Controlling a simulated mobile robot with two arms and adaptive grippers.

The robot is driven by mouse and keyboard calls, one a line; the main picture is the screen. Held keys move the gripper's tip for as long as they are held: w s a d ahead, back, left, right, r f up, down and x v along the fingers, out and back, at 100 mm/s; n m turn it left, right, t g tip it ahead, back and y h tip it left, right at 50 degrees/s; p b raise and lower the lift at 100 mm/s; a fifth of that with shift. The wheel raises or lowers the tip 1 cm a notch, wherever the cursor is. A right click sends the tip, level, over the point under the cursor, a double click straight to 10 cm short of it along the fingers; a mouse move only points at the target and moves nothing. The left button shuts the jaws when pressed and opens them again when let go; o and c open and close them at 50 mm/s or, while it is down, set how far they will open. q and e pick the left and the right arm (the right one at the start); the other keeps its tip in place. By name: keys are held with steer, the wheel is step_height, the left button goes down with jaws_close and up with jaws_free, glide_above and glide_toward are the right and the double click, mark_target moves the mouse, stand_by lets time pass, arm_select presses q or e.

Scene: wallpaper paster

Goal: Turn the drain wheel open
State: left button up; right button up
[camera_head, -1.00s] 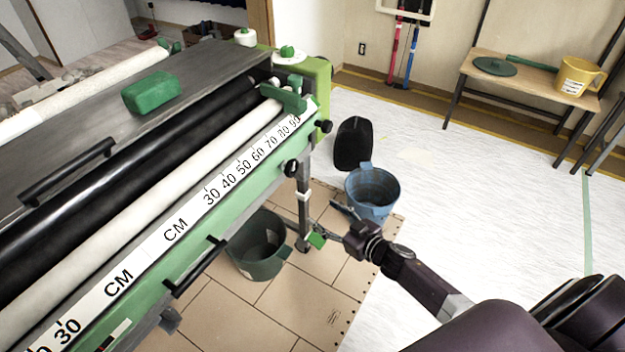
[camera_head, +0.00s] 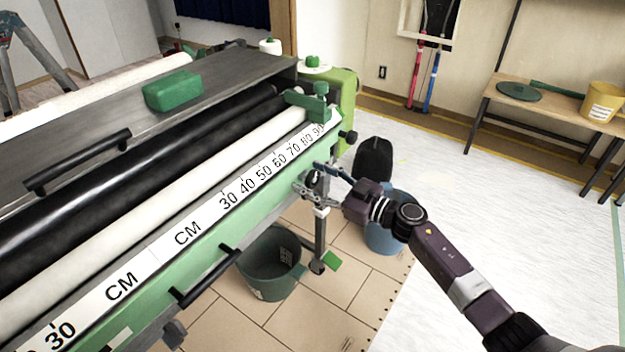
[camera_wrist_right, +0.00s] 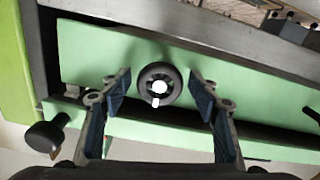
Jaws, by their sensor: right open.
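The drain wheel (camera_wrist_right: 159,85) is a small black wheel with a white hub and a short white handle. It sits on the green side panel of the pasting machine (camera_wrist_right: 110,60). In the right wrist view it lies between the two spread fingers of my right gripper (camera_wrist_right: 158,100), with clear gaps on both sides. In the head view my right gripper (camera_head: 322,183) is at the machine's near right corner, and its fingers partly hide the wheel (camera_head: 313,178). Whether the fingertips reach beside the wheel or stop short of it is hard to tell. My left gripper is not in view.
A dark green bucket (camera_head: 271,263) stands on the floor below the machine's corner. A blue bucket (camera_head: 385,235) stands partly behind my right arm. A black knob (camera_wrist_right: 46,137) is left of the wheel in the wrist view.

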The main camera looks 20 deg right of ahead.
steer(key=c, duration=1.2)
